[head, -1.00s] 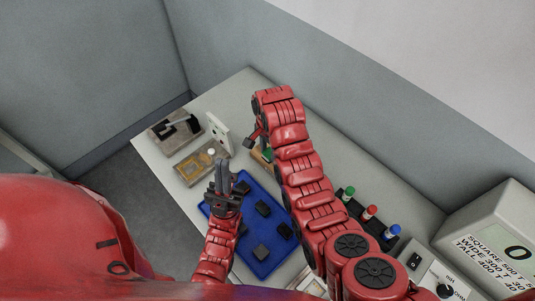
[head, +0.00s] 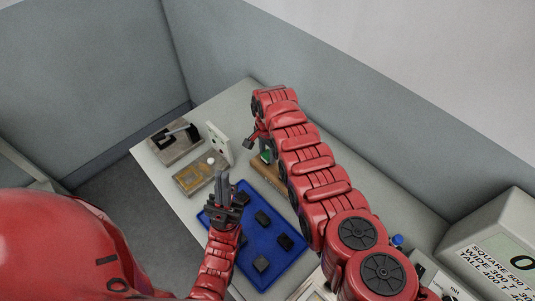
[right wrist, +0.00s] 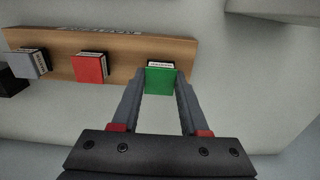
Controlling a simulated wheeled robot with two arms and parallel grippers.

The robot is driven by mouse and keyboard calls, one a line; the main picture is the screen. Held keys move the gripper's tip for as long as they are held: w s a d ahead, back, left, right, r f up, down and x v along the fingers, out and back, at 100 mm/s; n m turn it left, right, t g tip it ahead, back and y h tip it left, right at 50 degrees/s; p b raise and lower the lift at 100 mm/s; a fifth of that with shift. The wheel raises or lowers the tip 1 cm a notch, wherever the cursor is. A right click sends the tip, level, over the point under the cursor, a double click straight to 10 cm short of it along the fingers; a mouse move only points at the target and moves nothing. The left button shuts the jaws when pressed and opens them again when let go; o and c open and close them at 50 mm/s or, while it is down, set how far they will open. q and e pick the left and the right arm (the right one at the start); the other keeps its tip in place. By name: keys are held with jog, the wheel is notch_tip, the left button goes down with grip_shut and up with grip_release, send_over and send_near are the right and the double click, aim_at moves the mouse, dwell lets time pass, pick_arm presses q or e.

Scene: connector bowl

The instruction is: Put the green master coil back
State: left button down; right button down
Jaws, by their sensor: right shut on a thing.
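The green master coil (right wrist: 160,80) is a green block with a white-labelled top, at the right end of a wooden rack (right wrist: 124,45) in the right wrist view. My right gripper (right wrist: 160,90) is shut on it, one grey finger on each side. The coil is against the rack; I cannot tell whether it is fully seated. In the head view the green coil (head: 266,156) shows small beside my right arm, which hides part of the rack (head: 268,173). My left gripper (head: 222,187) is raised over the blue tray's upper left edge; its fingers look close together, with nothing visible between them.
A red block (right wrist: 90,68) and a grey block (right wrist: 24,63) sit along the same rack. The blue tray (head: 262,273) holds several dark pieces. A brass-coloured plate (head: 190,181), a white upright panel (head: 217,144) and a grey fixture (head: 165,151) stand at the table's left.

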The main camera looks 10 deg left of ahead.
jog(key=shift+f, duration=0.55)
jog(key=shift+c, duration=2.1)
grip_release()
jog(key=shift+f, duration=0.1)
